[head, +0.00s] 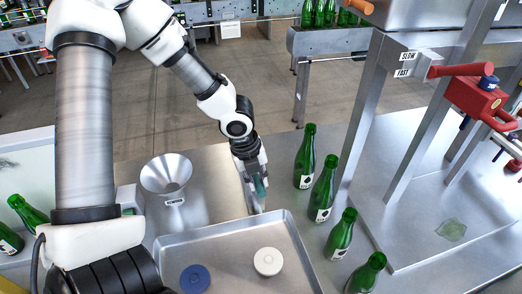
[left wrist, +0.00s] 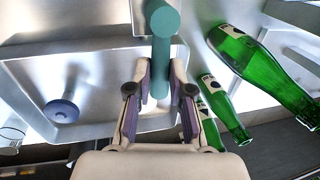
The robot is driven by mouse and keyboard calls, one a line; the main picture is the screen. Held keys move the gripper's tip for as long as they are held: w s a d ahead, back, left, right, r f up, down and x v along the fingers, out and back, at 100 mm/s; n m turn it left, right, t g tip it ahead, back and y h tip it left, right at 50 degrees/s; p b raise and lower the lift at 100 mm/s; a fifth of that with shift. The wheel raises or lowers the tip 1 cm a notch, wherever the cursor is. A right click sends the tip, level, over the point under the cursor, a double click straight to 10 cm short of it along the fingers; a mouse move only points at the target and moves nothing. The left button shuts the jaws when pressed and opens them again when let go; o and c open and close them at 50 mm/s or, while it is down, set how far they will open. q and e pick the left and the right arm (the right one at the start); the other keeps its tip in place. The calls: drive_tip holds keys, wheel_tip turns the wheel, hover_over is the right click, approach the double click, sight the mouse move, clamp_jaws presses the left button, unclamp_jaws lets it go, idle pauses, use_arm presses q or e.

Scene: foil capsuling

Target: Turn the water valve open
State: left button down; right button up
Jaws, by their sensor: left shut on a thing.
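My left gripper (head: 256,180) hangs above the metal table, behind the shallow tray and left of the bottle row. In the left wrist view, its fingers (left wrist: 160,92) are shut on a teal rod (left wrist: 162,50) with a round end. The rod shows as a small teal patch (head: 260,187) in the head view. I cannot tell whether it belongs to a valve. A red valve-like block (head: 474,97) with red handles and a blue knob (head: 488,83) sits on the machine at the right, well apart from the gripper. My right gripper is not in view.
Several green bottles (head: 323,188) stand right of the gripper. A metal tray (head: 222,232) holds a blue disc (head: 195,279) and a white disc (head: 268,261). A funnel (head: 167,175) stands left. Machine posts (head: 362,110) carry SLOW and FAST labels.

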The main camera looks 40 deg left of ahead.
use_arm(q)
drive_tip(key=shift+s+f, duration=0.2)
drive_tip(key=c, duration=1.1)
unclamp_jaws()
drive_tip(key=shift+o, duration=0.3)
drive_tip(key=shift+w, duration=0.2)
wheel_tip(320, 180, up, 8)
drive_tip(key=s, duration=0.1)
drive_tip(key=shift+a+f, duration=0.25)
drive_tip(key=shift+a, duration=0.2)
drive_tip(key=shift+s, duration=0.1)
